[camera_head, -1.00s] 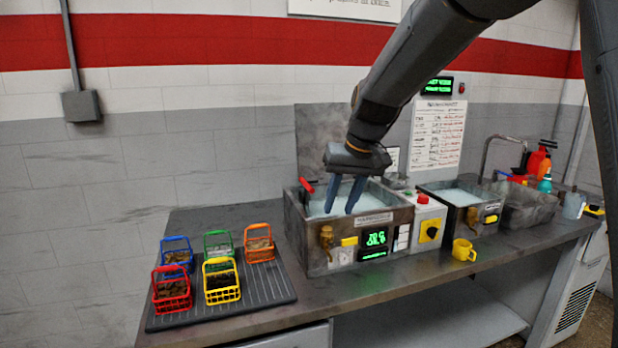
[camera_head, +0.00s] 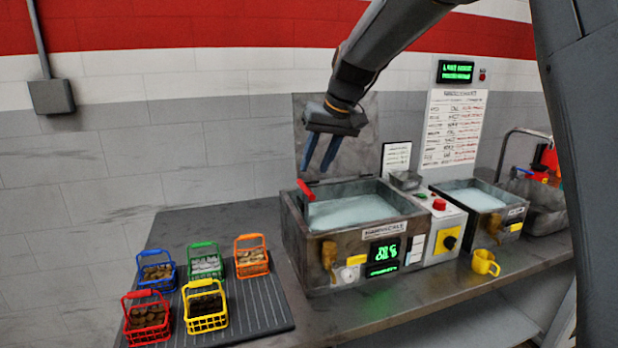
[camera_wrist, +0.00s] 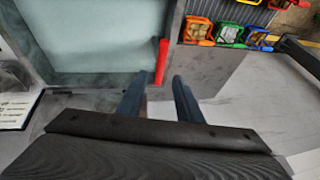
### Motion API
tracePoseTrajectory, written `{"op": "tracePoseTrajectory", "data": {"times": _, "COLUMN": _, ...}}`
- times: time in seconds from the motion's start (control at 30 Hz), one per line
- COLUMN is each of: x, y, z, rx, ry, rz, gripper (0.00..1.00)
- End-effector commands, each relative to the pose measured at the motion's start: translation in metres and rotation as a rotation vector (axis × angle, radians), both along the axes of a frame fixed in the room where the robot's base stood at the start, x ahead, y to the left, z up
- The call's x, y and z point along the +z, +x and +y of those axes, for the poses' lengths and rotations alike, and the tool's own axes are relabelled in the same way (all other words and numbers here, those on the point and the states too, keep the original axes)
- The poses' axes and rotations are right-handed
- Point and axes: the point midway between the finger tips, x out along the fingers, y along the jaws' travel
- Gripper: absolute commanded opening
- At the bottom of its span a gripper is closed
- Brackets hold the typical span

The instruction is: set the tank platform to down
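The large tank (camera_head: 290,225) stands on the bench, filled with pale liquid (camera_head: 352,206). A red-gripped lever (camera_head: 305,190) sits at its left back corner, and it also shows in the wrist view (camera_wrist: 161,60), lying along the tank's edge. The platform itself is not clearly visible. My gripper (camera_head: 313,169) is above this corner, its two blue-grey fingers pointing down and apart. In the wrist view the open fingers (camera_wrist: 159,82) lie either side of the near end of the red lever in the picture. Nothing is held, and contact with the lever cannot be told.
Several coloured baskets stand on a ribbed black mat (camera_head: 262,318) at the left. A control box (camera_head: 446,232) with a red button, a second tank (camera_head: 487,203) and a yellow mug (camera_head: 485,263) are at the right. A raised lid (camera_head: 362,150) stands behind the tank.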

Motion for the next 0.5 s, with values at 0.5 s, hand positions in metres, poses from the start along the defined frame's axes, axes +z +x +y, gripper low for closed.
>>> {"op": "tracePoseTrajectory", "data": {"times": 0.5, "x": -0.058, "y": 0.018, "z": 0.019, "rx": 0.000, "ry": -0.001, "rz": 0.002, "gripper": 0.33}}
